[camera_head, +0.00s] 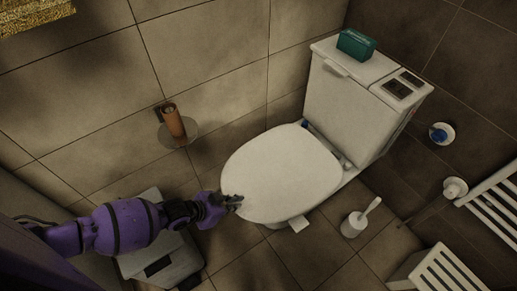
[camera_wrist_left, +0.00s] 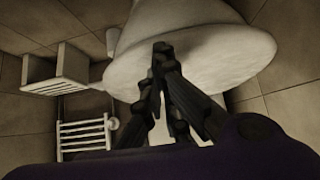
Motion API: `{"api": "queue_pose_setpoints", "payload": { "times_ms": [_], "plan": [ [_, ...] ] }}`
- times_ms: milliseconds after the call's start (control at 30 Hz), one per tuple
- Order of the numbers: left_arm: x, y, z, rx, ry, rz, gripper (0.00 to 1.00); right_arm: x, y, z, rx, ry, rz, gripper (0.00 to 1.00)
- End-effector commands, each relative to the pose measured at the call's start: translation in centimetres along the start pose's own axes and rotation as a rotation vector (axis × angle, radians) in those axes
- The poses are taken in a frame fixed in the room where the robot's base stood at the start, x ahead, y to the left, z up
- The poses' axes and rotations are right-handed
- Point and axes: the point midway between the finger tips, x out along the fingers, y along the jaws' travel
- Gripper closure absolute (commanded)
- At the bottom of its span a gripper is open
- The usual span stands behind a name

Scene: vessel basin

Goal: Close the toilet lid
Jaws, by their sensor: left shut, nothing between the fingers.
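The toilet lid (camera_head: 285,172) is white and lies flat over the bowl in the head view, so it looks down. The toilet's tank (camera_head: 343,108) stands behind it. My left gripper (camera_head: 236,201) is shut and empty, with its fingertips at the lid's front left edge. In the left wrist view the gripper (camera_wrist_left: 160,50) shows dark fingers together in front of the white toilet (camera_wrist_left: 200,60). I cannot tell whether the fingertips touch the lid. My right gripper is in neither view.
A green box (camera_head: 356,43) sits on the tank. A toilet brush in a white holder (camera_head: 354,223) stands on the floor to the right. A brown roll (camera_head: 172,121) is on a wall holder. White slatted furniture (camera_head: 440,270) is at the lower right.

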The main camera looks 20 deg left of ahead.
Motion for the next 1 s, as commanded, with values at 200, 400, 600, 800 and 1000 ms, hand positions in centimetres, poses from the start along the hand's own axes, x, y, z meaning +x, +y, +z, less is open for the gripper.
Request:
{"api": "queue_pose_setpoints", "payload": {
  "times_ms": [200,400,600,800,1000],
  "plan": [
    [0.0,0.0,0.0,0.0,0.0,0.0,1.0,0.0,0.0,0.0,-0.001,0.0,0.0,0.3],
    [0.0,0.0,-0.1,0.0,0.0,0.0,1.0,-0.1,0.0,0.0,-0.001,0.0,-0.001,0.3],
    [-1.1,0.0,-1.4,0.0,0.003,-0.002,1.0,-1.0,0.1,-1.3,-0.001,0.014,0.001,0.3],
    [-3.7,0.2,-3.2,0.0,0.001,-0.006,1.0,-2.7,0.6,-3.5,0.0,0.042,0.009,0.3],
    [-7.6,0.5,0.1,-0.003,-0.004,-0.002,1.0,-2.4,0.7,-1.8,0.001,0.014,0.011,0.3]
  ]
}}
